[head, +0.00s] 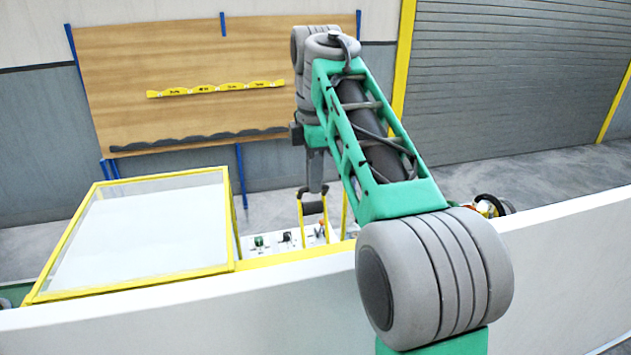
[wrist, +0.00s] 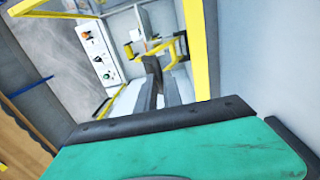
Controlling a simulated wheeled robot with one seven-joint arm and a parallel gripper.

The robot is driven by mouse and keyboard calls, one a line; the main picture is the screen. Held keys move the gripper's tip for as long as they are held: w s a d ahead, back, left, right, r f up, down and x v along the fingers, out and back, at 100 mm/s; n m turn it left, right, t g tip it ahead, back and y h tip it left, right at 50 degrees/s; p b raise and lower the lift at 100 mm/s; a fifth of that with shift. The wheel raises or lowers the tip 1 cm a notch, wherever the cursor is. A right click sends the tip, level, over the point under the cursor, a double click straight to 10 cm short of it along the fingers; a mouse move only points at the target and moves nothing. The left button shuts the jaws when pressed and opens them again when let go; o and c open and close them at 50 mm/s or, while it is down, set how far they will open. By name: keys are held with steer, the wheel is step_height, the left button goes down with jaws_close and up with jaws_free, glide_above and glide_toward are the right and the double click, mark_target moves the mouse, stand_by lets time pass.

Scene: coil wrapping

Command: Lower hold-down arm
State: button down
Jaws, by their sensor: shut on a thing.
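My gripper (head: 315,188) points down in the head view, beyond the white wall. Its fingers meet a yellow bracket-like piece with a dark grip (head: 313,208), which looks like the hold-down arm. In the wrist view, the dark fingers of my gripper (wrist: 155,85) reach toward the yellow hold-down arm (wrist: 166,48) and are shut on it. The exact contact is small and partly hidden by the fingers. The lower end of the hold-down arm is hidden behind the wall in the head view.
A white control panel (head: 270,244) with several knobs lies left of the gripper; it also shows in the wrist view (wrist: 97,50). A yellow-framed clear guard (head: 140,235) stands farther left. A long white wall (head: 200,315) crosses in front. Yellow posts stand close to the gripper.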

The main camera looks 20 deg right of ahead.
steer(key=shift+w, duration=0.35)
steer(key=c, duration=1.5)
jaws_free()
steer(key=shift+s, duration=0.1)
